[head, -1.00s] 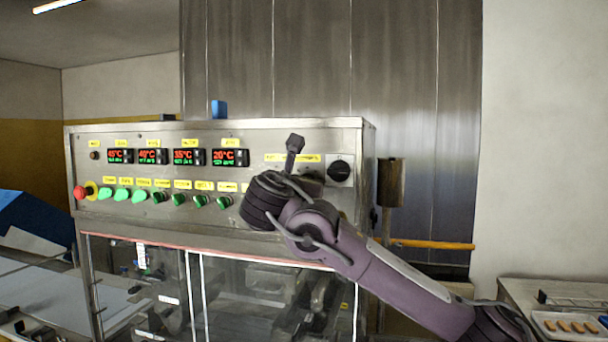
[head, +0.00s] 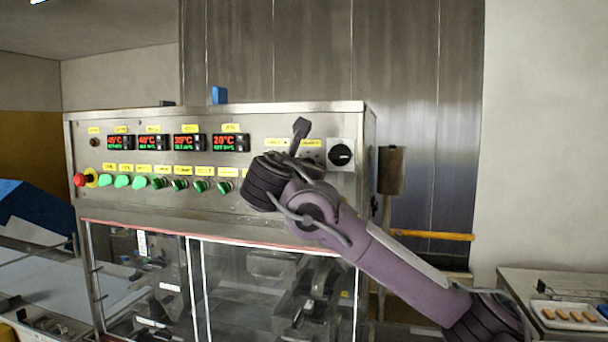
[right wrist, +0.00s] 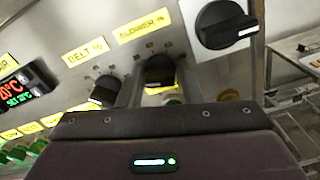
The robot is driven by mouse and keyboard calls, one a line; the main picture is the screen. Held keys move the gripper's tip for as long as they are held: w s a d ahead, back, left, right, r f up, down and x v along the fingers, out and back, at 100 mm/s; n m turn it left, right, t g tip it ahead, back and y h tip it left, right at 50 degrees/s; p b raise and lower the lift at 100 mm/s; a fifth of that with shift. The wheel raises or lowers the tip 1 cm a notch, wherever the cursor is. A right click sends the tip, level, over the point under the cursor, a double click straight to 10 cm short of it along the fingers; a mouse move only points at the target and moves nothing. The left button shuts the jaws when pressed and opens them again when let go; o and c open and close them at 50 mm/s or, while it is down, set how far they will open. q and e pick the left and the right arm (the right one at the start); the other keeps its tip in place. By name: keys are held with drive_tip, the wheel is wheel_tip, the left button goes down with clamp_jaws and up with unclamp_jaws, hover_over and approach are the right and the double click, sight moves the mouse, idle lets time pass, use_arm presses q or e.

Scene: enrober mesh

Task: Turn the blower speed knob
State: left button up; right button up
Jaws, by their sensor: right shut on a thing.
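The blower speed knob (right wrist: 160,72) is a black round knob under the yellow "BLOWER" label (right wrist: 143,27) in the right wrist view. My right gripper (right wrist: 160,82) is shut on it, one finger on each side. The knob's pointer mark cannot be made out. In the head view my right wrist covers the knob and the fingertips. The similar belt knob (right wrist: 104,90) sits just left of the gripper, under the "BELT" label (right wrist: 85,51). My left gripper is not in view.
A large black rotary switch (head: 341,155) on a pale plate is right of the knob. Temperature displays (head: 187,142), green buttons (head: 138,182) and a red emergency stop (head: 80,180) fill the panel's left. A tray (head: 570,316) of small bars stands at lower right.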

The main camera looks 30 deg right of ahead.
drive_tip(key=m+b, duration=0.3)
drive_tip(key=m, duration=0.1)
drive_tip(key=m+b, duration=0.4)
drive_tip(key=shift+s+f, duration=0.1)
drive_tip(key=shift+f, duration=0.1)
drive_tip(key=m+b, duration=0.2)
drive_tip(key=m, duration=0.1)
drive_tip(key=shift+m, duration=0.3)
drive_tip(key=shift+m+b, duration=0.95)
drive_tip(key=shift+m, duration=0.45)
drive_tip(key=o, duration=0.5)
drive_tip(key=shift+o, duration=0.5)
drive_tip(key=shift+d, duration=0.1)
